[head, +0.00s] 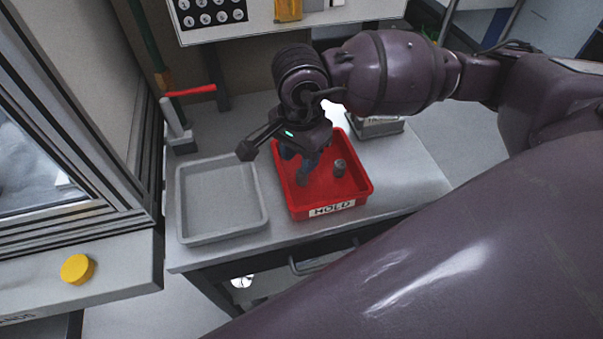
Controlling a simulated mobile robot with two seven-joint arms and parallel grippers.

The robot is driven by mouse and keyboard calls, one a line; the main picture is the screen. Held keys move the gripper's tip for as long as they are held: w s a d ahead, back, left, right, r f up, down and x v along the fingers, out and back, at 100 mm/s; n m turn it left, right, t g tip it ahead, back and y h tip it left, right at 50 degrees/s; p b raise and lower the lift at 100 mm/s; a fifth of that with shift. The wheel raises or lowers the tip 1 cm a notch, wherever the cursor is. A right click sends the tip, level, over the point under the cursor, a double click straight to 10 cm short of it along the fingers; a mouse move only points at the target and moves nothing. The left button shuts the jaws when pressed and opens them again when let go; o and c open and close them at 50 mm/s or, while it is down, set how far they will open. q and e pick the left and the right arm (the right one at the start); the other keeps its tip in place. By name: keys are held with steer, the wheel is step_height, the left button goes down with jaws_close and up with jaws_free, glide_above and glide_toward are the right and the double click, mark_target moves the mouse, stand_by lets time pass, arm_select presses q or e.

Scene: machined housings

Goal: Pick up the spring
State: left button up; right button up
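My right gripper (302,170) points down into the red tray (332,205), which has a white label reading HOLD. Its fingertips are small and dark in this view, and I cannot tell whether they are apart or closed on something. A small grey upright cylinder (340,168), which may be the spring, stands in the tray just right of the fingers. A visible gap separates it from them. Its coils are too small to make out. Part of the tray's floor is hidden behind my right gripper. My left gripper is not in view.
An empty grey tray (182,205) lies left of the red one on the light bench (415,185). A metal object (378,127) sits behind the red tray. A red-handled tool (190,91) stands at the back left. A yellow round button (77,269) is on the left.

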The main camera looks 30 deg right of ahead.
steer(key=shift+w+d+f, duration=0.15)
steer(key=shift+f, duration=1.45)
steer(key=shift+w+d+f, duration=0.1)
steer(key=shift+d+f, duration=0.05)
steer(key=shift+f, duration=1.45)
steer(key=c, duration=0.7)
